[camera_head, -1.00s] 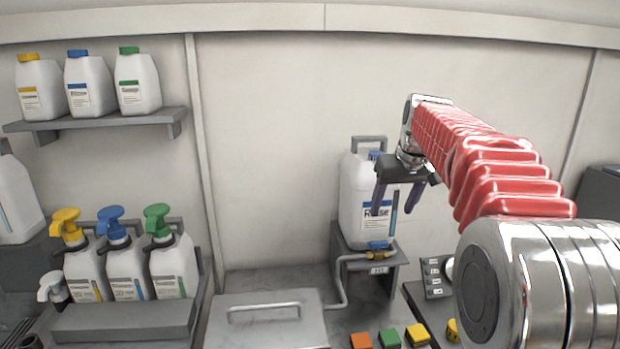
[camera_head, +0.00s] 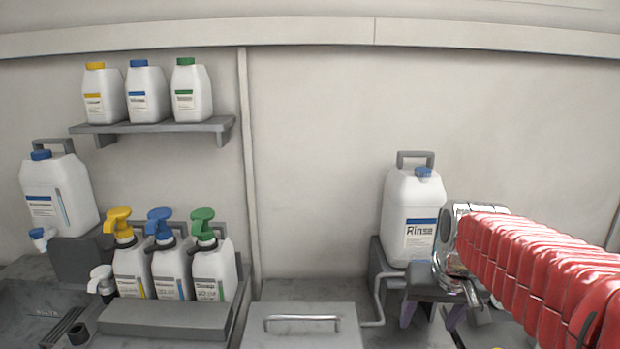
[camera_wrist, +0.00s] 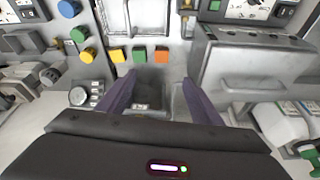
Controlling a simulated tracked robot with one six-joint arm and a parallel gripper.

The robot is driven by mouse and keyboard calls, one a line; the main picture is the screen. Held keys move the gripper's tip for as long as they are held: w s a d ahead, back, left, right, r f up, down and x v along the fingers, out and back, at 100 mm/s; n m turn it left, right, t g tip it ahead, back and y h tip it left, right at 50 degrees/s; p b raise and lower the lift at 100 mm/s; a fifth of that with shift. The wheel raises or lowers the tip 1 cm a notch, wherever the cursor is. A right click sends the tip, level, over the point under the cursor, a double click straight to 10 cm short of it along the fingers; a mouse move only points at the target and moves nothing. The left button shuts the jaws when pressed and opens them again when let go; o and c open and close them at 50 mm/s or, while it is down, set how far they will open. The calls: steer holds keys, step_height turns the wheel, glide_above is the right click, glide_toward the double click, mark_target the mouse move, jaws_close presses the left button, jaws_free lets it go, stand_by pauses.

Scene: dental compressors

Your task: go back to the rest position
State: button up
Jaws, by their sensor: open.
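My gripper (camera_head: 432,316) is low at the right in the head view, in front of and below the white Rinse jug (camera_head: 408,222). Its purple fingers point down, spread apart. In the wrist view the open fingers (camera_wrist: 158,88) have nothing held between them; a dark grey block (camera_wrist: 152,82) shows beyond the gap. The Rinse jug has a blue cap and stands upright by the wall, its lower part partly hidden by my gripper. My red-sleeved arm reaches in from the right.
A grey lidded box (camera_head: 300,325) stands left of my gripper. Pump bottles (camera_head: 172,272) stand at left, below a shelf (camera_head: 150,127) with three bottles. The wall above my gripper is clear.

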steer(key=s+a+f+t, duration=0.1)
steer(key=s+a, duration=0.2)
steer(key=s, duration=0.5)
steer(key=s+a+f+n+t, duration=0.1)
steer(key=s+a, duration=0.2)
steer(key=s, duration=0.4)
steer(key=shift+s+a+n, duration=0.3)
steer(key=shift+s+a, duration=0.05)
steer(key=shift+s, duration=0.05)
